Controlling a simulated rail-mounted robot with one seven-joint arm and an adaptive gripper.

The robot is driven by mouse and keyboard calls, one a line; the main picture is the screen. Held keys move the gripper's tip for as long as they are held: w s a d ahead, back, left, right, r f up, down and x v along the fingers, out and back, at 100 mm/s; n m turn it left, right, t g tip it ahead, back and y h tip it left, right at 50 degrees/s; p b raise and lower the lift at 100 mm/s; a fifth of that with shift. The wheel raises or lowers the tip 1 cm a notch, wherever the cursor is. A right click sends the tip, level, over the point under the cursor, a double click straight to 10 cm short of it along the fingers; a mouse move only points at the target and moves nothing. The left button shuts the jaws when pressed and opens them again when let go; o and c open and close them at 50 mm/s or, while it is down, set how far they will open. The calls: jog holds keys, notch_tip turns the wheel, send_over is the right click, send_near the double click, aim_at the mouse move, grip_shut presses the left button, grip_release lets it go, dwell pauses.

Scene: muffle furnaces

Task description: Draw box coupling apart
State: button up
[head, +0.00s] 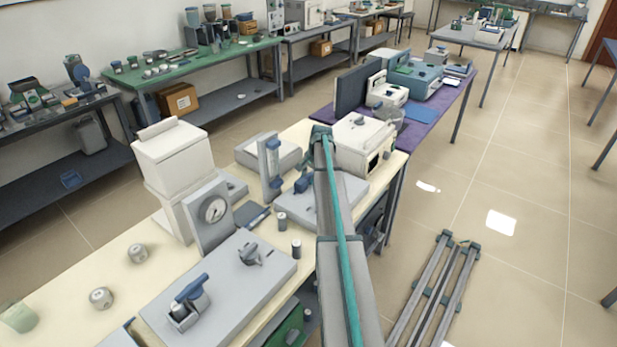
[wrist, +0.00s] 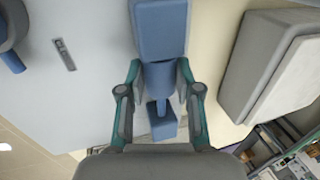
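The box coupling (wrist: 160,76) is a blue part in the middle of the wrist view. It has a wide block at the top, a rounded middle and a smaller square end below. My gripper (wrist: 160,78) has one finger on each side of its rounded middle, with the pads against it and no clear gap. The pale grey surface of a box (wrist: 75,100) lies behind it. In the head view a blue part (head: 302,183) shows on a grey box beside my arm, which hides much of that area. My fingertips are hidden there.
A cream box-shaped unit (head: 364,141) stands just beyond my arm. A grey upright with a round gauge (head: 214,212) and another grey box with a blue handle (head: 189,290) stand to the left.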

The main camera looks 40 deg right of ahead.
grip_shut()
jog(key=d, duration=0.1)
jog(key=w+d+b, duration=0.1)
jog(key=d, duration=0.1)
jog(key=shift+d, duration=0.25)
jog(key=shift+a+r, duration=0.1)
jog(key=o, duration=0.8)
grip_release()
jog(key=shift+o, duration=0.2)
jog(key=v, duration=1.2)
